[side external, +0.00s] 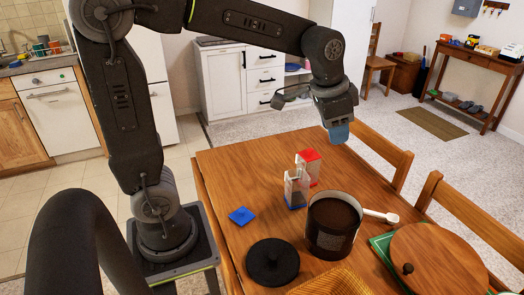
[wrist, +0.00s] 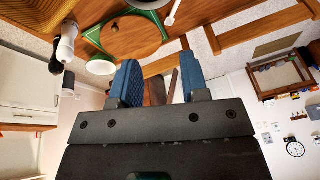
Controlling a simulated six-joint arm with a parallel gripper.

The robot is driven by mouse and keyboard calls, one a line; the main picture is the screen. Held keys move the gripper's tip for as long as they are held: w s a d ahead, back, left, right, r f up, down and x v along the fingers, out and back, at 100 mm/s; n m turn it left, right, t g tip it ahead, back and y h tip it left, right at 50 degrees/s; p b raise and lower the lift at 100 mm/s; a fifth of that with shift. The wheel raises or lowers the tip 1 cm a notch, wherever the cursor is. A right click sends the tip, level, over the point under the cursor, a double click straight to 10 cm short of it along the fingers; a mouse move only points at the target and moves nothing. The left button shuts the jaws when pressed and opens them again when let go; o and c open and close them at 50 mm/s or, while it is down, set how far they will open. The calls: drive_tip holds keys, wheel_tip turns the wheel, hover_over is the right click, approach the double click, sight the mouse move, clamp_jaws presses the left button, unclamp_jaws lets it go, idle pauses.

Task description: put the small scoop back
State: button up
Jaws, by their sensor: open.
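A small white scoop (side external: 385,216) lies on the table just right of an open jar (side external: 333,228) with dark brown contents. I cannot tell whether the scoop touches the jar. In the wrist view, a thin white spoon-like thing (wrist: 173,12) near the top edge looks like the scoop. My gripper (side external: 340,133) hangs above the far part of the table, behind and well above the jar. Its blue fingers (wrist: 158,82) are apart, with nothing held between them.
A red-topped container (side external: 308,160) and a clear container with blue at its base (side external: 296,188) stand behind the jar. Chairs (side external: 375,155) line the far edge.

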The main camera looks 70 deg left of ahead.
drive_tip(key=s+f+n+t, duration=0.1)
drive_tip(key=s+n+t, duration=0.1)
drive_tip(key=s, duration=1.4)
drive_tip(key=shift+s+d+f+n, duration=0.2)
drive_tip(key=shift+d+n, duration=0.25)
drive_tip(key=shift+n, duration=0.35)
